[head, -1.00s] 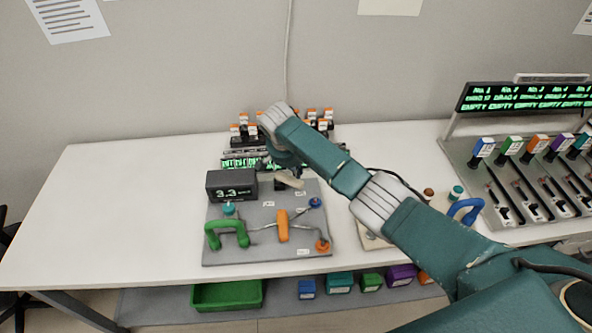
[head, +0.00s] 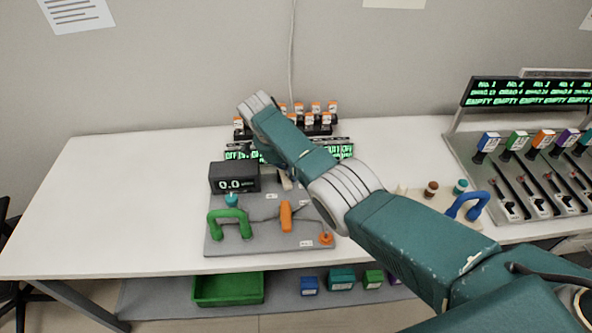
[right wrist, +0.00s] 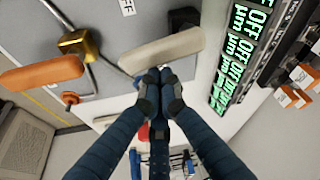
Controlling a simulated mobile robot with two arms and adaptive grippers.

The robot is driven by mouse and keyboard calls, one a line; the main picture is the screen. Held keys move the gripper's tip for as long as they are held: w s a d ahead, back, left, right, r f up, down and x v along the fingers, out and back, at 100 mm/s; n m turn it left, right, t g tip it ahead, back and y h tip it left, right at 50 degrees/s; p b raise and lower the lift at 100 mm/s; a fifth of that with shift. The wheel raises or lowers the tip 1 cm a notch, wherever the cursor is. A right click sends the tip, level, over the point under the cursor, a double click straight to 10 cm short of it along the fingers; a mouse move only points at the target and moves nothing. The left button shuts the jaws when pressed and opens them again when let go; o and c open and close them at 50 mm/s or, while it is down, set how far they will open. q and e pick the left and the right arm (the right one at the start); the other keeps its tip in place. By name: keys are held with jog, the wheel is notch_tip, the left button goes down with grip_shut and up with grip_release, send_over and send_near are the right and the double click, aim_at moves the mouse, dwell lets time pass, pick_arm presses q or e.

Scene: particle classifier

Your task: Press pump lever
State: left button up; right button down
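A beige lever handle (right wrist: 162,50), which looks like the pump lever, crosses the middle of the right wrist view. In the head view only a bit of it (head: 286,183) shows beside my right arm. My right gripper (right wrist: 158,78) has its fingertips together at the lever's lower edge in the wrist view, with nothing visible between them. They are at or very near the lever; contact cannot be told. In the head view the arm hides these fingers. The grey pump board (head: 262,245) carries a black display (head: 235,178) reading 0.0. My left gripper is not in view.
On the board are a green handle (head: 230,222), an orange handle (head: 286,216) and an orange knob (head: 326,239). Orange-capped bottles (head: 316,118) stand behind. A blue handle (head: 467,204) and a dispenser rack (head: 520,195) are to the right. The table's left side (head: 120,200) is clear.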

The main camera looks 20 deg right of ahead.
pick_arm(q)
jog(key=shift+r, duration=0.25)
pick_arm(e)
jog(key=shift+s+a, duration=0.15)
jog(key=shift+a, duration=0.25)
jog(key=shift+d, duration=0.1)
